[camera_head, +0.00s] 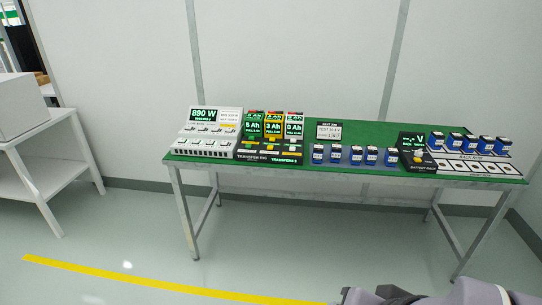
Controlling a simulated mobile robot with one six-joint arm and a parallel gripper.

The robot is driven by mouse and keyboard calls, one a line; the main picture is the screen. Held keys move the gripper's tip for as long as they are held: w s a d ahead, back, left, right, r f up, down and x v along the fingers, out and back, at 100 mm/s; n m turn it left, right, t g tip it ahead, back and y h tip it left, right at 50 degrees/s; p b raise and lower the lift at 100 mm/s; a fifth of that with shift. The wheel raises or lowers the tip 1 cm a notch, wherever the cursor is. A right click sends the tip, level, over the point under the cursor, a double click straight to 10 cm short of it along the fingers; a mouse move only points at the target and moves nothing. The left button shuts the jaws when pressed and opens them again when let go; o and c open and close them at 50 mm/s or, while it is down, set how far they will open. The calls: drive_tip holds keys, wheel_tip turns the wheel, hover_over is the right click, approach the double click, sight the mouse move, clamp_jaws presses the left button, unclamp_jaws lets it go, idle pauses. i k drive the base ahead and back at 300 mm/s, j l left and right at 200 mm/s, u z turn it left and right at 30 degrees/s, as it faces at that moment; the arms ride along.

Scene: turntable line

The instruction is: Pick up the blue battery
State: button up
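Several small blue batteries with dark tops stand in two groups on the green-topped table (375,132). One group is a row in front of a small sign, and its leftmost blue battery (318,154) stands by the black unit. The picture does not show which one is meant. Part of my arm shows along the bottom right edge, well in front of the table. My gripper's fingers are not visible.
A white panel reading 890 W (207,117) stands at the table's left. Green, yellow and white packs (273,125) stand beside it. A black tester (417,150) divides the battery groups. A white shelf (32,150) is far left. The floor before the table is clear, with a yellow line (150,284).

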sight(317, 155)
drive_tip(key=i+j, duration=0.35)
drive_tip(key=i, duration=0.3)
drive_tip(key=i+j+z, duration=0.15)
drive_tip(key=i+j, duration=0.15)
drive_tip(key=i, duration=0.35)
drive_tip(key=i+j, duration=0.4)
drive_tip(key=i, duration=0.25)
drive_tip(key=i+j+z, duration=0.15)
drive_tip(key=i+j, duration=0.25)
drive_tip(key=i, duration=0.25)
